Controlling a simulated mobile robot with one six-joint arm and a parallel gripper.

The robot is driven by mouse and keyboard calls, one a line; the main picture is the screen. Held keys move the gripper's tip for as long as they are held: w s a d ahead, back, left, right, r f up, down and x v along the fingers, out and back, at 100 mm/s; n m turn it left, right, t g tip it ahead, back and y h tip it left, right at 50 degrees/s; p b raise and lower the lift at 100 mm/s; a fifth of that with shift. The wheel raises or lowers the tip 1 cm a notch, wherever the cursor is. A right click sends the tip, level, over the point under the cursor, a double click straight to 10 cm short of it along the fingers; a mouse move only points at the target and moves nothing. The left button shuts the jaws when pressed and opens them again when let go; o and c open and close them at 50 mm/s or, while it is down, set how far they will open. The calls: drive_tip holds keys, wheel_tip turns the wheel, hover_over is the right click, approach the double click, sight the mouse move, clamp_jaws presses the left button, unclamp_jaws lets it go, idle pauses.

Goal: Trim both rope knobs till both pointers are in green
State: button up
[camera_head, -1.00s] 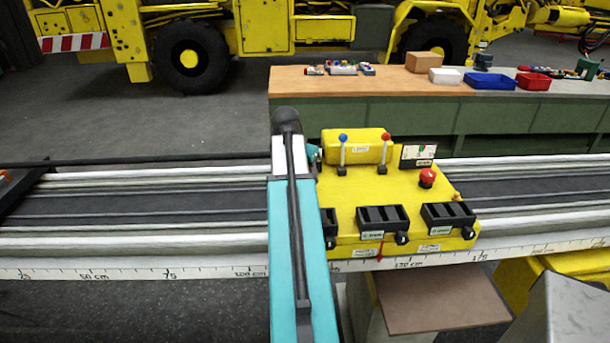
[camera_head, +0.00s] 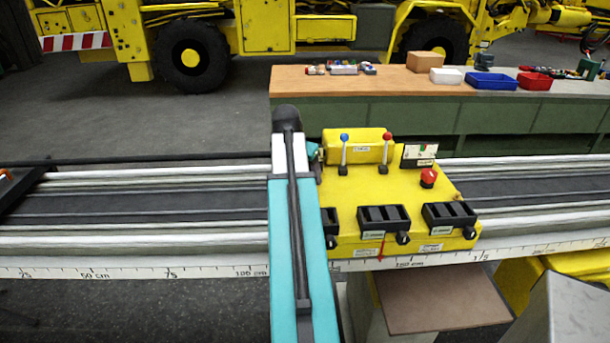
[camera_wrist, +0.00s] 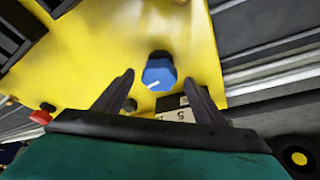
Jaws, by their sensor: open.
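A blue six-sided knob (camera_wrist: 159,74) with a white line on its face stands out from the yellow carriage in the wrist view. My gripper (camera_wrist: 160,82) is open, with one dark finger on each side of the knob and gaps showing. A white gauge or label (camera_wrist: 176,110) is partly covered by the right finger. In the head view, a small gauge panel (camera_head: 419,155) stands at the carriage's back right; its pointers are too small to read. My arm hides the gripper's fingers there.
The yellow carriage (camera_head: 350,211) sits on rails and bears a blue-topped lever (camera_head: 344,150), a red-topped lever (camera_head: 387,150), a red button (camera_head: 428,177) and black holders (camera_head: 383,218). A workbench (camera_head: 360,84) with trays stands behind.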

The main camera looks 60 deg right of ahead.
drive_tip(key=b+v, duration=0.2)
drive_tip(key=v, duration=1.1)
drive_tip(key=shift+r, duration=0.15)
drive_tip(key=shift+r, duration=0.1)
idle(0.4)
